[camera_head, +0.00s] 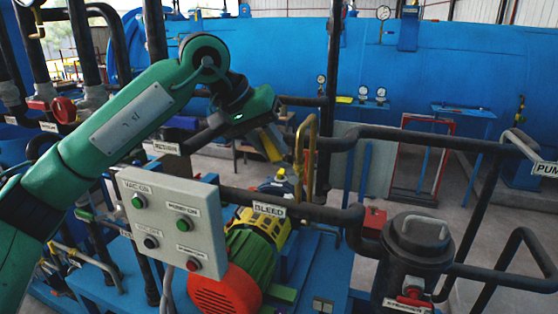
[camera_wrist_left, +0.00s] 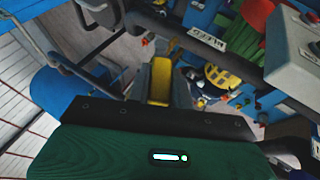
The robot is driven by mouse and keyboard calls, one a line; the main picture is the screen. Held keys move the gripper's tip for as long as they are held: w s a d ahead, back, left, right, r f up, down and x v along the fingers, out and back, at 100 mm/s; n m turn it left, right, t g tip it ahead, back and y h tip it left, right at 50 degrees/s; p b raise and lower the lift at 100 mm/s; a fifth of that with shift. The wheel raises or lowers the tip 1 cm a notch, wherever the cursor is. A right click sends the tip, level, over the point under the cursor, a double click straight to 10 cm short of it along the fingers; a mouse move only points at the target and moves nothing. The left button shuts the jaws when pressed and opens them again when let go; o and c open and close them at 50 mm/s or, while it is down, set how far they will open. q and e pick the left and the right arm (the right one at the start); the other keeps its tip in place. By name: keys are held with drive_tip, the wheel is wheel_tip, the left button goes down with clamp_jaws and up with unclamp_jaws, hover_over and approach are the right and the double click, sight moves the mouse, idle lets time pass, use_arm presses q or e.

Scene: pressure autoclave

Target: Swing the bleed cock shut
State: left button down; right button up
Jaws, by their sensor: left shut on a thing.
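The bleed cock shows a yellow lever (camera_wrist_left: 160,80) in the left wrist view, between the two fingers of my left gripper (camera_wrist_left: 160,92). In the head view my left gripper (camera_head: 268,142) reaches down from the upper left, and a yellow part shows at its fingers. It is shut on the lever. A brass-yellow bent pipe (camera_head: 305,150) stands just right of the fingers. The BLEED label (camera_head: 269,209) is on the dark pipe below; it also shows in the left wrist view (camera_wrist_left: 208,38). The cock's body is mostly hidden. My right gripper is not in view.
A grey button box (camera_head: 172,222) stands in front, below my left arm. A green and red motor (camera_head: 245,255) is behind it. Dark pipes (camera_head: 420,138) and a black strainer pot (camera_head: 412,255) fill the right. The large blue vessel (camera_head: 450,70) spans the back.

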use_arm(q)
drive_tip(key=shift+w+a+f+h+b, duration=0.2)
drive_tip(key=shift+a+h+b, duration=0.2)
drive_tip(key=shift+b, duration=0.2)
drive_tip(key=shift+w+a+f+h+b, duration=0.1)
drive_tip(key=shift+a+f+h+b, duration=0.15)
drive_tip(key=shift+h+b, duration=0.3)
drive_tip(key=shift+r, duration=0.1)
drive_tip(key=c, duration=1.2)
unclamp_jaws()
drive_tip(key=shift+c, duration=0.2)
drive_tip(key=b+v, duration=0.3)
drive_tip(key=v, duration=1.1)
drive_tip(key=shift+w, duration=0.15)
